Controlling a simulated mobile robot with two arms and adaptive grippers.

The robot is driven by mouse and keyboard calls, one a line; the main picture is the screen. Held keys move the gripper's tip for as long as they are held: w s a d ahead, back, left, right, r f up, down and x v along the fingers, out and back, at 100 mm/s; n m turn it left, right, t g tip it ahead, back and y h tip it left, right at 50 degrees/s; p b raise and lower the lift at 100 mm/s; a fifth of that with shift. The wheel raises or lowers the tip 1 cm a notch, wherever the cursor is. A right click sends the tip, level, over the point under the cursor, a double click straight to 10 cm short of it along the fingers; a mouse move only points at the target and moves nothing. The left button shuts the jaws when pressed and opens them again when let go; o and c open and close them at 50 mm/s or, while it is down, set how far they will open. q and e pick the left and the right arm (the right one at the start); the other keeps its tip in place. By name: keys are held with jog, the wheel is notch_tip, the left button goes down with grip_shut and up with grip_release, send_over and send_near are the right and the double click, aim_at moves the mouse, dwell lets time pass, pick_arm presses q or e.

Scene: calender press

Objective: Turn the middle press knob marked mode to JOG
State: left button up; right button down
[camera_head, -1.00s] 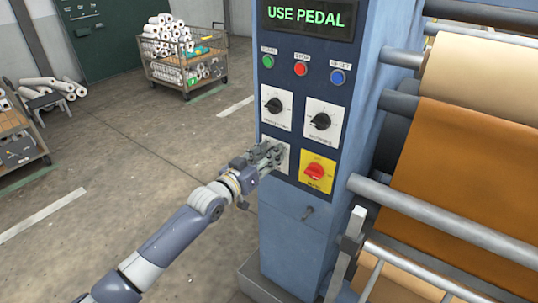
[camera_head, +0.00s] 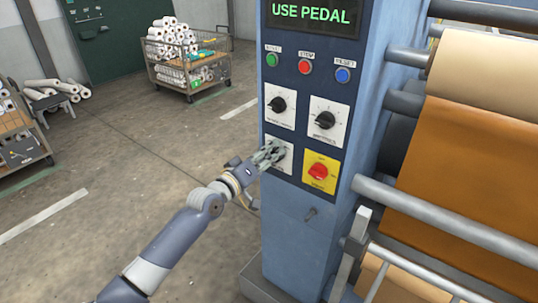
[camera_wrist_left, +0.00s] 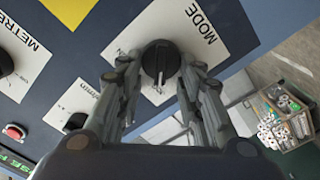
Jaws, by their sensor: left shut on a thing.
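The mode knob (camera_wrist_left: 160,62) is a round black knob on a white plate marked MODE (camera_wrist_left: 201,27) in the left wrist view. Its white pointer line points toward the bottom of that view. My left gripper (camera_wrist_left: 158,66) is shut on the knob, one finger on each side. In the head view my left gripper (camera_head: 274,152) is at the lower-left plate (camera_head: 286,163) of the press panel and hides the knob there. The JOG mark is not readable. My right gripper is not in view.
Two black knobs (camera_head: 278,104) (camera_head: 325,120) sit above, and a red knob on a yellow plate (camera_head: 319,171) is beside the gripper. Green, red and blue buttons are higher up. The display (camera_head: 312,15) reads USE PEDAL. Rollers with brown sheet (camera_head: 455,165) stand right.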

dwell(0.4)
pick_arm(q)
jog(key=o, duration=1)
jog(key=v, duration=1.2)
